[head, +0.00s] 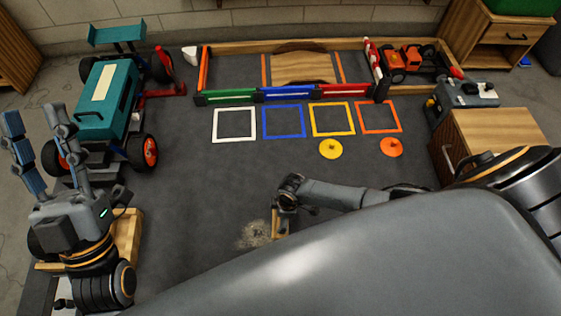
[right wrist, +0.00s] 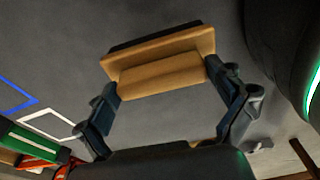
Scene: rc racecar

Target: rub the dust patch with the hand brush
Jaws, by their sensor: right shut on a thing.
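The dust patch (head: 254,234) is a pale, speckled smudge on the dark floor mat in the head view. The hand brush (head: 275,224), with its wooden body, is at the patch's right edge. Whether it touches the floor cannot be told. My right gripper (head: 284,210) is shut on the brush. In the right wrist view the brush (right wrist: 160,52) shows a wooden block with a dark edge, its grip between both fingers. My left gripper (head: 33,112) is raised at the left, fingers apart and empty. The patch does not show in the right wrist view.
A teal toy car (head: 108,105) with big wheels stands at the left. White, blue, yellow and orange squares are marked before a low wooden frame (head: 230,47). A yellow disc (head: 330,149) and an orange disc (head: 391,147) lie nearby. A wooden cabinet (head: 500,125) stands right. The mid-mat is clear.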

